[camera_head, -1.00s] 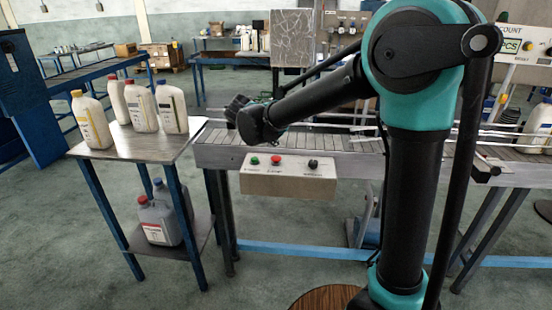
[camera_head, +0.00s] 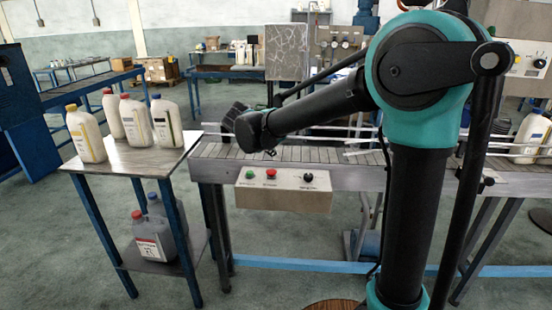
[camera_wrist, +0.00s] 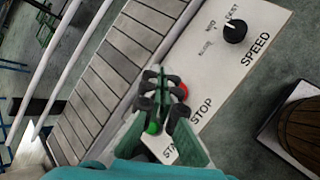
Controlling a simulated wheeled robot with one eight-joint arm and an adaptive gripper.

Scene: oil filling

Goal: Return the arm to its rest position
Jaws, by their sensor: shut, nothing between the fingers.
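My arm is in front of the conveyor in the head view, its elbow high and its forearm reaching left. Its wrist end is over the conveyor's near edge, by the control box (camera_head: 283,197). My gripper (camera_wrist: 168,88) shows clearly in the wrist view, with its fingers shut and nothing held. There it overlaps the control panel (camera_wrist: 215,75), partly covering the red stop button (camera_wrist: 181,91) and close to the green start button (camera_wrist: 153,127). The black speed knob (camera_wrist: 235,31) lies clear of the fingers. I cannot tell whether the fingers touch the panel.
A small table (camera_head: 115,158) at left holds several capped bottles, with grey jugs (camera_head: 153,235) on its lower shelf. The conveyor (camera_head: 215,151) runs behind my arm, with guide rails along it. A white jug (camera_head: 530,138) stands at its right. Floor in front is open.

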